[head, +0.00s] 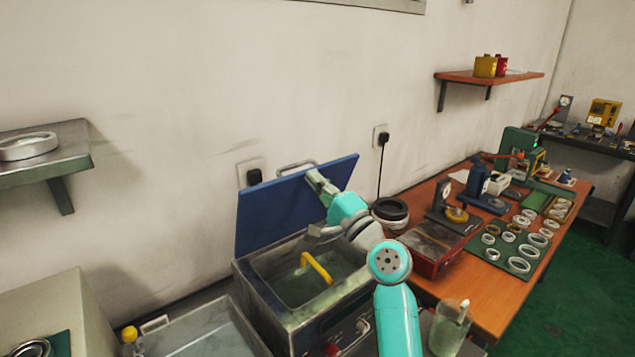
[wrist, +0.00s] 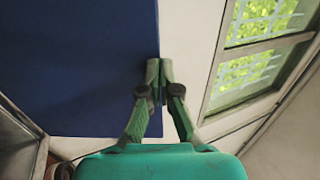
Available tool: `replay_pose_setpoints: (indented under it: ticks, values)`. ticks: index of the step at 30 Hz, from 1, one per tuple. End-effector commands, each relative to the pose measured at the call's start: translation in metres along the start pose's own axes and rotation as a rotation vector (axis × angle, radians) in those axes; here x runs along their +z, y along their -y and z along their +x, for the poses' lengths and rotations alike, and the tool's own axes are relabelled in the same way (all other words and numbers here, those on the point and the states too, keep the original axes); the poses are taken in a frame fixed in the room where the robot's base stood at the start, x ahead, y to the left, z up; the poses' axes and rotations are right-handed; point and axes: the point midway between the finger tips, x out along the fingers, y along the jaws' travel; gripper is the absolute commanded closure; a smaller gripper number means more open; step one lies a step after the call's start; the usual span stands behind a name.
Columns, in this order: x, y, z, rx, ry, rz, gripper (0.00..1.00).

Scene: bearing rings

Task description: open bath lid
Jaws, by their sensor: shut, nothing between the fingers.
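The bath (head: 300,290) is a grey metal tank on the bench with liquid inside and a yellow handle (head: 316,268) standing up in it. Its blue lid (head: 275,215) stands raised and steep at the back of the bath, near the wall, with a metal handle (head: 296,167) at its top edge. My gripper (head: 316,182) is at the lid's upper right part, just under the handle. In the wrist view my gripper (wrist: 159,72) is shut and empty, its fingertips at the edge of the blue lid (wrist: 75,65). I cannot tell whether they touch it.
A metal shelf (head: 70,150) is on the left wall. A window (wrist: 260,50) shows in the wrist view.

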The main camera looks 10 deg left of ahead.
Motion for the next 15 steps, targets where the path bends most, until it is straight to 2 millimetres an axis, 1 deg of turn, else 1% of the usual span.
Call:
replay_pose_setpoints:
  ticks: [5, 15]
  values:
    - [0.002, 0.003, 0.015, 0.052, 0.008, -0.004, 1.0]
    - [0.001, 0.002, 0.064, 0.256, 0.003, -0.002, 1.0]
